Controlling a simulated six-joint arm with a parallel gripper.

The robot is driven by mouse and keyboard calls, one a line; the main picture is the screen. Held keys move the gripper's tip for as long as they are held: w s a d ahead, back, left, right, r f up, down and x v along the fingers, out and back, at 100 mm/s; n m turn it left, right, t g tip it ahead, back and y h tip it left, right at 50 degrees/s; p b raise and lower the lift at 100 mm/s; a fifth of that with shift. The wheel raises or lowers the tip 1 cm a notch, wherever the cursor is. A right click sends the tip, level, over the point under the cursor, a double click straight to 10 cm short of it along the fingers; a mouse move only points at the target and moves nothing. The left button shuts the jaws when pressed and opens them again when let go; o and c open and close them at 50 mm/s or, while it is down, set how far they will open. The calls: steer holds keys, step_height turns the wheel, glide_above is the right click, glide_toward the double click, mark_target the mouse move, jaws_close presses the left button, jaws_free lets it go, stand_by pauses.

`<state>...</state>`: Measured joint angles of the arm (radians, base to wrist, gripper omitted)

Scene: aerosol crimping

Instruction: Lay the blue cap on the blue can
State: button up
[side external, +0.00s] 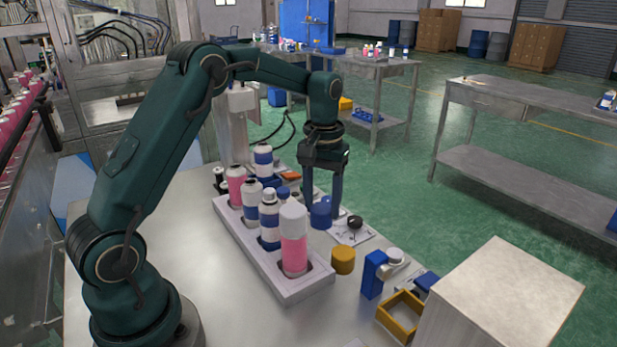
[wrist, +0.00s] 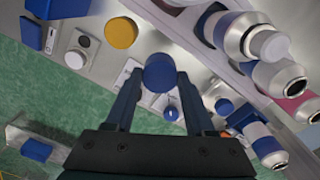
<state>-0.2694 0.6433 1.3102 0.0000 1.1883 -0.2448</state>
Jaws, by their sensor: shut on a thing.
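My gripper (side external: 326,208) points down over the table, to the right of the can rack. It is shut on the blue cap (side external: 319,216), which also shows between the fingertips in the wrist view (wrist: 160,73). Several white cans with blue bands are in view. One (side external: 269,222) stands in the rack behind the front pink can, and another (side external: 252,202) stands behind it. In the wrist view, a blue-banded can (wrist: 235,33) with a pale top is at upper right. The held cap is apart from the cans. Which can is meant I cannot tell.
The pale rack (side external: 233,228) also holds a tall white-capped pink can (side external: 293,240) and another pink can (side external: 236,186). A yellow cap (side external: 343,260), a blue fixture (side external: 373,274), a yellow frame (side external: 400,316) and a large pale box (side external: 500,300) are at front right.

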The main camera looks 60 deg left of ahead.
step_height(320, 180, up, 7)
steer(key=d+m, duration=0.2)
steer(key=d, duration=0.1)
step_height(320, 180, up, 5)
steer(key=n, duration=0.2)
glide_above(269, 190)
steer(key=d, duration=0.1)
steer(key=shift+w+f, duration=0.15)
steer(key=shift+w, duration=0.05)
steer(key=shift+s+a, duration=0.2)
steer(key=shift+a, duration=0.3)
steer(key=shift+f, duration=2.4)
steer(key=shift+f, duration=0.15)
steer(key=o, duration=0.9)
